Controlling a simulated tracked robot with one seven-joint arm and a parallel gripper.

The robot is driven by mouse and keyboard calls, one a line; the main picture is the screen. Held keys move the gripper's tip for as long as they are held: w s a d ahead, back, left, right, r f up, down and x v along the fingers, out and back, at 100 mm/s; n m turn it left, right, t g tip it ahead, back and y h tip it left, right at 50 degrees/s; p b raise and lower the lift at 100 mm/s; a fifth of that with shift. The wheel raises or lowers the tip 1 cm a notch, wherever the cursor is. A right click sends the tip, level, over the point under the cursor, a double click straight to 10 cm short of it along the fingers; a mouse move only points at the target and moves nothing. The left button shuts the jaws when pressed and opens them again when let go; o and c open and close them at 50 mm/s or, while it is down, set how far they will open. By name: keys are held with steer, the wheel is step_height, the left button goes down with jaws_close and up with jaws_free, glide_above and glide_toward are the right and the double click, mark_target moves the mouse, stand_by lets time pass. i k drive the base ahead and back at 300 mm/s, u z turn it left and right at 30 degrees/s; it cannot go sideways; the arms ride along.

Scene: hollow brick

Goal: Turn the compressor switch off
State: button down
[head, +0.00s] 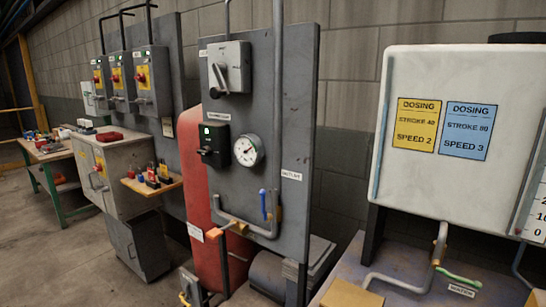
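A small label above the black box is too small to read surely. I cannot tell surely which box is the compressor switch. My gripper is not in view.
A bent pipe with a blue lever (263,205) and an orange handle (240,228) runs low on the panel. Right is a white dosing tank (440,200). Left are a grey cabinet (110,180), a wooden shelf with padlocks (152,183), and several grey switch boxes (150,80).

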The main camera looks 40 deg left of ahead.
mark_target(206, 151)
steer(key=z, duration=1.05)
steer(key=i, duration=0.1)
steer(key=u, duration=2.95)
steer(key=k, duration=0.8)
steer(key=u, duration=0.2)
steer(key=i, duration=0.8)
steer(key=z, duration=0.15)
